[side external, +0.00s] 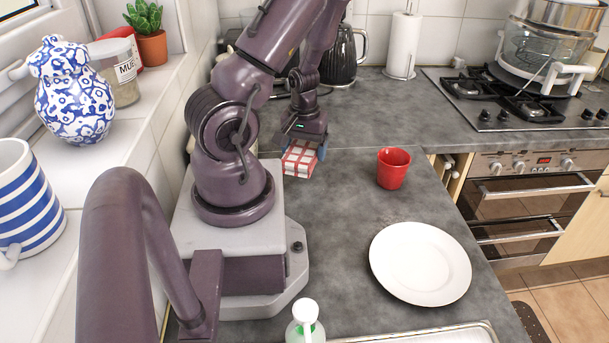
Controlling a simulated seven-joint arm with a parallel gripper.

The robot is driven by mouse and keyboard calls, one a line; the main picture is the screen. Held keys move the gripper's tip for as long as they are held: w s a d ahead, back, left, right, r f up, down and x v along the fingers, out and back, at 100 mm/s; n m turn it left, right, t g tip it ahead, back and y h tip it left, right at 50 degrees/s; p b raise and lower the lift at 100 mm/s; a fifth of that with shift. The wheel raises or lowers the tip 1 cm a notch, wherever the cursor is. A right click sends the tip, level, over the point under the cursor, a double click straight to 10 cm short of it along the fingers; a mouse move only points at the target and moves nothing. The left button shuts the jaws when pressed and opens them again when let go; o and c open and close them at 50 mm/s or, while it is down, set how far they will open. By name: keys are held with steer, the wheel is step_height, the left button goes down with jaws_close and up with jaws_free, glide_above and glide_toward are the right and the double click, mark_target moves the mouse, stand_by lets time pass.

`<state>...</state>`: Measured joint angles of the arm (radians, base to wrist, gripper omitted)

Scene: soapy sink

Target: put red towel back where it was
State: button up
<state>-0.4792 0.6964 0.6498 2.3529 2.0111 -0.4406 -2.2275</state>
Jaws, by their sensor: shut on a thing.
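A red and white checked towel (300,160), folded into a block, is at the counter just right of my arm's base. My gripper (303,148) is above it, pointing down, and is shut on the towel, with a blue fingertip visible at its right side. I cannot tell whether the towel rests on the counter or is held slightly above it.
A red cup (393,168) stands to the right of the towel, and a white plate (420,263) lies nearer the front. A soap bottle (305,322) stands by the sink edge (440,334). A dark kettle (343,55) is behind. The middle grey counter (340,215) is clear.

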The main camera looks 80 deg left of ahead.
mark_target(304, 179)
steer(key=shift+f, duration=3.3)
steer(key=o, duration=0.9)
steer(key=shift+f, duration=0.15)
